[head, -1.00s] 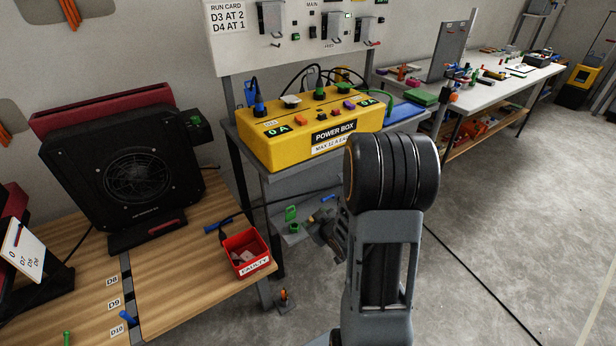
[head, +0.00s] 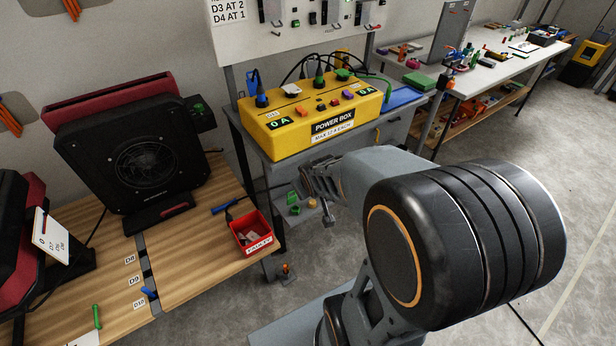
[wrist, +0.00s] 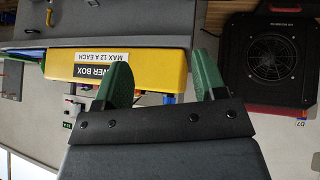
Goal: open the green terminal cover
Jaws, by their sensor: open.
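The green piece is not clearly seen there.
The yellow power box (head: 315,125) with plugs and coloured parts stands above the ledge. A red bin (head: 250,236) sits at the wooden table's corner. A black fan (head: 140,165) is on that table. Open floor lies to the right.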

